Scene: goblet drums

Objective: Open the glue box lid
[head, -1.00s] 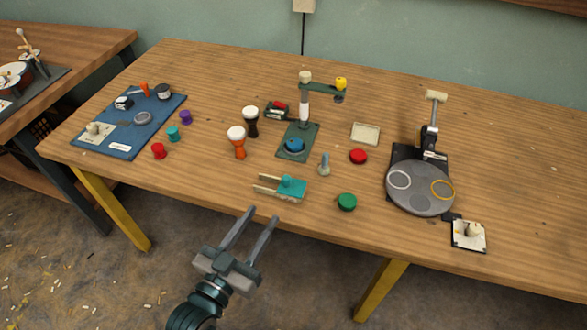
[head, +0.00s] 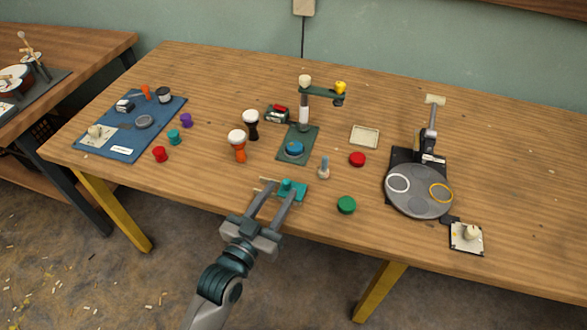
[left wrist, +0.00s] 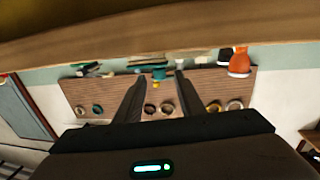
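A small teal piece with a raised knob (head: 286,186) and pale strips sits at the table's front edge. It may be the glue box; no label shows, so I cannot tell. My left gripper (head: 284,188) is open, and its fingertips overlap this piece in the head view, partly hiding it. Whether they touch it cannot be told. In the left wrist view, which looks upside down, the two fingers (left wrist: 157,85) stand apart with a small teal and yellow thing (left wrist: 159,73) between them in the picture. My right gripper is not in view.
An orange goblet drum (head: 238,148) and a black one (head: 251,126) stand behind left. A green press stand (head: 311,136), a bolt-like piece (head: 324,170), and red (head: 357,159) and green (head: 346,205) discs lie to the right. A grey turntable (head: 418,200) stands further right.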

